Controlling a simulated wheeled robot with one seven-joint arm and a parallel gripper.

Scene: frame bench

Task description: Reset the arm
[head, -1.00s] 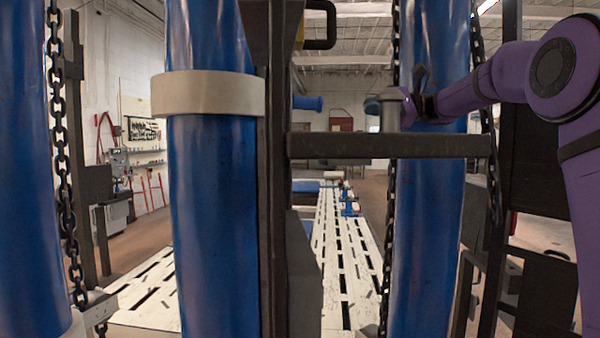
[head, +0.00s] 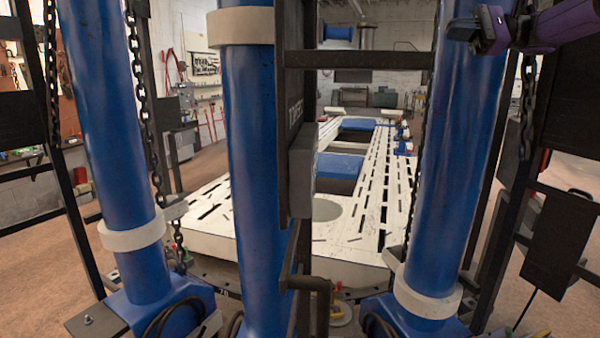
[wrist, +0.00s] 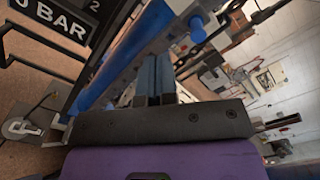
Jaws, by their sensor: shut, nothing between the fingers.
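My gripper (wrist: 157,62) shows in the wrist view with its two fingers together and nothing between them. Its dark palm bar and my purple wrist link lie below the fingers. In the head view my purple arm enters at the top right corner, with its dark end (head: 462,29) in front of the upper right blue post (head: 454,145). The fingertips cannot be made out there. In the wrist view a blue post (wrist: 115,62) runs slantwise just left of the fingers. I cannot tell whether anything touches it.
Further blue posts (head: 253,160) with pale collars stand close in front, with chains (head: 142,80) and dark uprights between them. A dark crossbar (head: 358,60) spans near my arm. A long white slotted bench (head: 212,215) stretches behind. Open floor (head: 60,255) shows at the left.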

